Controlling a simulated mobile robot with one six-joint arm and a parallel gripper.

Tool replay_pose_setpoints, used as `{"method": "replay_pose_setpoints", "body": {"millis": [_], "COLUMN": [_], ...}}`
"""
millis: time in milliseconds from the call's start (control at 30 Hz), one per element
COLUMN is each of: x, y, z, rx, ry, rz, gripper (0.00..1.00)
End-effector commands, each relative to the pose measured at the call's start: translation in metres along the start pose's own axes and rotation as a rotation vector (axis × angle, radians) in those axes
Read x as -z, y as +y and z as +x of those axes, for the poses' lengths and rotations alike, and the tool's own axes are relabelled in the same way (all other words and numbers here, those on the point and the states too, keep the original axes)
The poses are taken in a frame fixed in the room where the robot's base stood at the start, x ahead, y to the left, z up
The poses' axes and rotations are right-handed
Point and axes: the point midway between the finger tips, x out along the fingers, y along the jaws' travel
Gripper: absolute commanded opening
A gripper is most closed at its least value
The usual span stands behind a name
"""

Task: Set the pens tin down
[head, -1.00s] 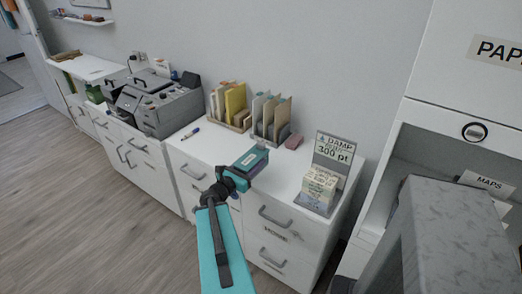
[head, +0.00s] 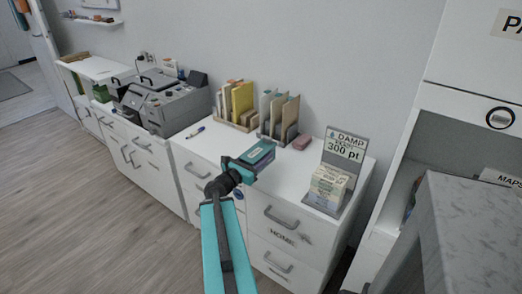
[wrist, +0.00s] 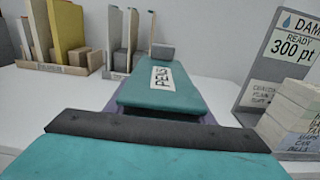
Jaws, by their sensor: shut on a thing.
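The pens tin is a flat box with a teal lid, a purple body and a white PENS label. In the head view the pens tin (head: 261,153) is over the white desk top, near its front edge. In the wrist view the tin (wrist: 190,98) points away from me towards the wall. My gripper (head: 243,167) is shut on the tin's near end. The near end is partly hidden by the gripper. I cannot tell whether the tin's underside touches the desk.
Behind the tin stand file holders (head: 238,106) and (head: 280,118) with folders. A pink block (head: 302,143) lies beside them. A DAMP READY sign stand (head: 336,170) with stacked cards is at right. A pen (head: 195,132) lies left. Bare desk surrounds the tin.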

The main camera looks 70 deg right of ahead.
Motion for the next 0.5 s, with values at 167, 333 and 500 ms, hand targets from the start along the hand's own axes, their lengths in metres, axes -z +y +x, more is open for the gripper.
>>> {"method": "replay_pose_setpoints", "body": {"millis": [167,333,500], "x": [0.004,0.005,0.005], "y": [0.003,0.005,0.007], "z": [0.004,0.008,0.011], "rx": [0.002,0.004,0.005], "ry": [-0.001,-0.001,-0.002], "rz": [0.001,0.001,0.001], "gripper": [0.19,0.19,0.19]}}
